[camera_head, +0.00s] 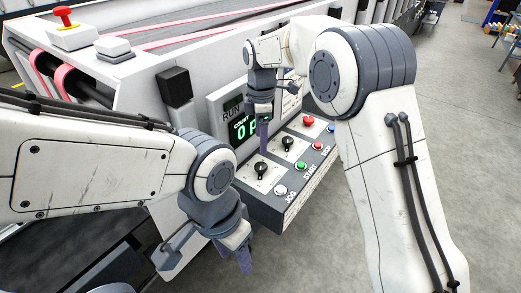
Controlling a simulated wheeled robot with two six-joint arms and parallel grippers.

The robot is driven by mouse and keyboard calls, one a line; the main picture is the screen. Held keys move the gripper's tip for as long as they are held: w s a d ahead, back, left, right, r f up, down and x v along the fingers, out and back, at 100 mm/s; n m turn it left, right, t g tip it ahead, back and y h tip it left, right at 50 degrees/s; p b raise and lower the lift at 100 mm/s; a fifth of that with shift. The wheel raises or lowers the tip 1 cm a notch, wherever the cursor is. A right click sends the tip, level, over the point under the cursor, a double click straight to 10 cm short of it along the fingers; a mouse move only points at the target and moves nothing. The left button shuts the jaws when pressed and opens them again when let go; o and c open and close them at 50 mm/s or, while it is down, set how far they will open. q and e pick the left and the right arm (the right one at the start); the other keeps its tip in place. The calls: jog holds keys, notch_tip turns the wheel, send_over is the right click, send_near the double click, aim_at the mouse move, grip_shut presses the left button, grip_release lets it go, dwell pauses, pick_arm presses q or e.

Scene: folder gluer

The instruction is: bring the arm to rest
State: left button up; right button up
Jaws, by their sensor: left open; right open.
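My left gripper (243,262) hangs low in front of the machine, left of and below the control panel (262,211). It is open and empty, and its fingertips point down. My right gripper (265,135) is above the panel, in front of the green-lit display (243,126). Part of the display and panel is hidden behind the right gripper and arm.
The panel also carries a second black knob (288,142), a red button (309,120), a green button (300,166) and a white button (280,190). A red emergency stop (64,14) sits on the machine at upper left. Grey floor (455,120) at right is clear.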

jog(key=shift+r, duration=0.4)
jog(key=s+r+m, duration=0.3)
jog(key=s+m, duration=0.4)
jog(key=s, duration=1.1)
jog(key=s+d+f+m, duration=0.2)
jog(key=s+m, duration=0.1)
jog(key=s, duration=0.4)
jog(key=s+d+f+m+y, duration=0.1)
jog(key=s+d+f+m, duration=0.1)
jog(key=s, duration=0.6)
jog(key=shift+d+m, duration=0.4)
jog(key=shift+d, duration=0.1)
jog(key=shift+c, duration=0.4)
